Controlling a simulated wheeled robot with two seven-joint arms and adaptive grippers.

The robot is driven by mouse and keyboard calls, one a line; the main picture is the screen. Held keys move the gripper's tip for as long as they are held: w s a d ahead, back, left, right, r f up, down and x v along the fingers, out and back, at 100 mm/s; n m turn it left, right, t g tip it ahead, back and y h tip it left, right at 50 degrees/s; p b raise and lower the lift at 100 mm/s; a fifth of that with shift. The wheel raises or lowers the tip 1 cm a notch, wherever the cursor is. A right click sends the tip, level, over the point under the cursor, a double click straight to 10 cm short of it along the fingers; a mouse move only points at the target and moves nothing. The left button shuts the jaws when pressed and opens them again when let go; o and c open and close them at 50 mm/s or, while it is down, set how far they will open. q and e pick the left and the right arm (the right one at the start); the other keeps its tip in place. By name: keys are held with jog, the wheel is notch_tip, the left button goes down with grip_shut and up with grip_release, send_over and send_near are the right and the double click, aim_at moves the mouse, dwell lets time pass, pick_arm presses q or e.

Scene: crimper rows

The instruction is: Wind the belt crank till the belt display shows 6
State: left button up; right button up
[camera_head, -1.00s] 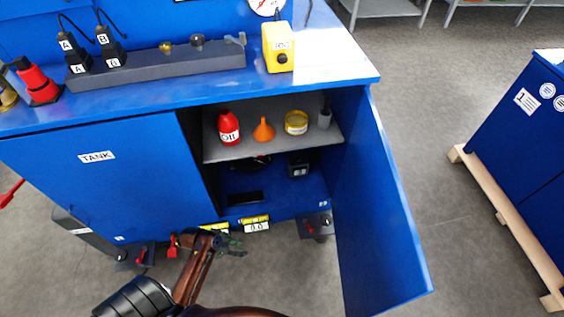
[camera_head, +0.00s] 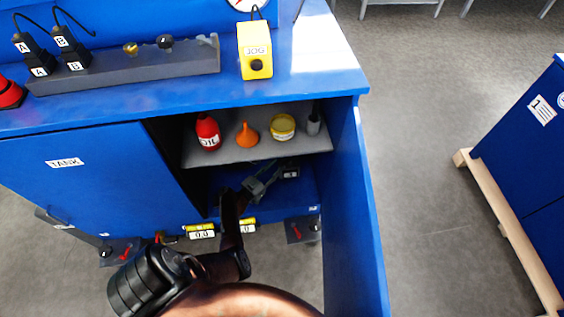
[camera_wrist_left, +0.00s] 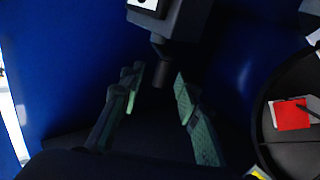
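My left gripper (camera_head: 266,182) reaches into the open lower compartment of the blue cabinet, below the shelf. Its fingers look open in the left wrist view (camera_wrist_left: 157,100). A dark cylindrical grip (camera_wrist_left: 162,72) hangs below a dark box (camera_wrist_left: 185,22) with a white face, just beyond and between the fingertips; I see no clear contact. The small dark box (camera_head: 290,172) also shows in the head view, right of the gripper. I cannot tell for sure which part is the belt crank, and the box's figure is unreadable. My right gripper is out of view.
The open blue door (camera_head: 358,215) stands to the right of my left arm. A grey shelf (camera_head: 225,155) above holds an oil bottle, funnel and yellow tin. Yellow-topped displays (camera_head: 200,231) sit along the bottom rail. A round dark part (camera_wrist_left: 262,120) is close on the wrist view's right.

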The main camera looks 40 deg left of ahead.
aim_at(279, 164)
pick_arm(q)
jog(key=shift+w+f, duration=0.2)
jog(key=shift+w, duration=0.6)
jog(key=shift+w+r, duration=0.15)
jog(key=shift+w, duration=0.65)
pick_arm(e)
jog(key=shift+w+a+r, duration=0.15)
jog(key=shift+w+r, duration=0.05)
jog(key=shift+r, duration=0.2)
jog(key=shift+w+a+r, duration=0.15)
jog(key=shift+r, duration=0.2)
pick_arm(q)
grip_shut()
jog(key=shift+d, duration=0.15)
